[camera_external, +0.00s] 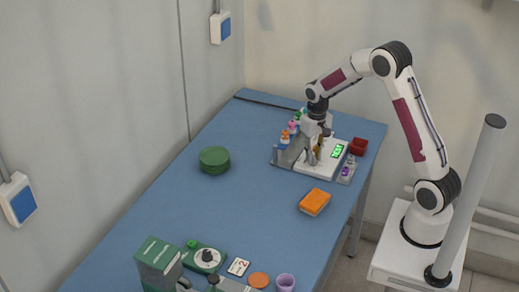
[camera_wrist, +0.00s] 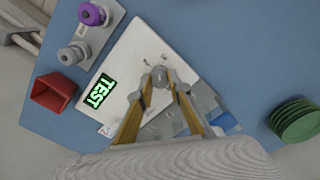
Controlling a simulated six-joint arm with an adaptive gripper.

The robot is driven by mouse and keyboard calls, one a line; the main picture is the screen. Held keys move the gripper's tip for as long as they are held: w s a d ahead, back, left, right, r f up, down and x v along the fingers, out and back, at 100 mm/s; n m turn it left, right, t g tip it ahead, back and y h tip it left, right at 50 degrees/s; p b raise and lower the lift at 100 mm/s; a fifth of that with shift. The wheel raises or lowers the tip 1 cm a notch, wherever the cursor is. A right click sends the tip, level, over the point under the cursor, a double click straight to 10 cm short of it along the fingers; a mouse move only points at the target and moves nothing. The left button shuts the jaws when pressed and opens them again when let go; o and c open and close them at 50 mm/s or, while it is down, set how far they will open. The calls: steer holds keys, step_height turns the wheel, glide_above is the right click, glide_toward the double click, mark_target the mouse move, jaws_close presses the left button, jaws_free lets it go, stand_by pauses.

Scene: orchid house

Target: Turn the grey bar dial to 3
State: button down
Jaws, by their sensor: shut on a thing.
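Small dark marks show on the panel beyond the dial, too small to read. In the external view my gripper (camera_external: 315,155) points down at the white panel (camera_external: 328,167), and its fingers hide the dial there. The dial's setting cannot be read.
A red bin (camera_external: 358,146) and a plate with a purple-topped knob (camera_wrist: 92,14) stand beside the panel. Small coloured-topped items (camera_external: 285,137) stand close on its other side. An orange sponge (camera_external: 315,202) and green discs (camera_external: 214,160) lie farther off. The blue table's middle is clear.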

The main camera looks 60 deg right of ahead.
mark_target(314, 157)
steer(key=shift+m, duration=1.2)
steer(key=c, duration=1.9)
jaws_free()
steer(key=shift+r, duration=0.1)
steer(key=shift+r, duration=3.65)
